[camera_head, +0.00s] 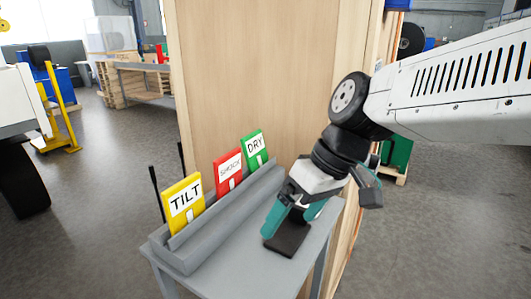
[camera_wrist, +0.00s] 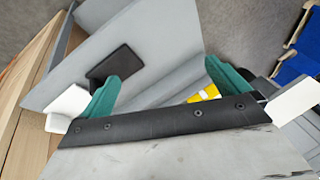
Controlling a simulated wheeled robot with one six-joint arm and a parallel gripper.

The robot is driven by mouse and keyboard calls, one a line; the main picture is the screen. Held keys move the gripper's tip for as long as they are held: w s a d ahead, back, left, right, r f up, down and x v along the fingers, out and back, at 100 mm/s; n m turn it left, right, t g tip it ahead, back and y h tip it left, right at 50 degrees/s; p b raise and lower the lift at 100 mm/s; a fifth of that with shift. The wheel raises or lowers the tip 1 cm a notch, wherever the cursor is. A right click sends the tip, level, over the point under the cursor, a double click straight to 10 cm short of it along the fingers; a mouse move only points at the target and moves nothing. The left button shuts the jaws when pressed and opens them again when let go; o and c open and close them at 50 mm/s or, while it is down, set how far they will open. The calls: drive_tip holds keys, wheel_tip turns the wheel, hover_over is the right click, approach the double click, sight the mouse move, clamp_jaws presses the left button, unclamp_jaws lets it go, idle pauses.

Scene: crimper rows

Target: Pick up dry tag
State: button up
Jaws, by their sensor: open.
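The green DRY tag (camera_head: 255,150) stands upright in the grey slotted holder (camera_head: 183,255), at its far end, with its white label showing in the head view. I cannot make it out in the wrist view. My gripper (camera_head: 290,222) is open and empty, pointing down over the table to the right of the holder, apart from the DRY tag. In the wrist view its teal fingers (camera_wrist: 165,78) are spread wide.
The red SHOCK tag (camera_head: 228,172) and yellow TILT tag (camera_head: 183,203) stand in the same row. A flat black pad (camera_head: 288,240) lies on the grey table (camera_head: 235,258) below my gripper. A tall wooden crate (camera_head: 255,70) stands close behind the holder.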

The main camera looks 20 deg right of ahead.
drive_tip(key=w+a+r+n+t+y, duration=0.1)
drive_tip(key=w+a+n+t+y, duration=0.15)
drive_tip(key=w, duration=0.65)
drive_tip(key=t, duration=0.7)
approach(257, 150)
drive_tip(key=shift+n+g+y, duration=0.25)
drive_tip(key=shift+n+y, duration=0.1)
drive_tip(key=shift+y, duration=0.1)
drive_tip(key=x, duration=0.4)
drive_tip(key=shift+w+r, duration=0.15)
drive_tip(key=shift+w, duration=0.05)
drive_tip(key=x, duration=0.7)
drive_tip(key=shift+w+d, duration=0.1)
drive_tip(key=shift+d, duration=0.1)
drive_tip(key=shift+w+a+f, duration=0.2)
drive_tip(key=shift+w+f, duration=0.1)
drive_tip(key=shift+f, duration=0.05)
drive_tip(key=c, duration=1)
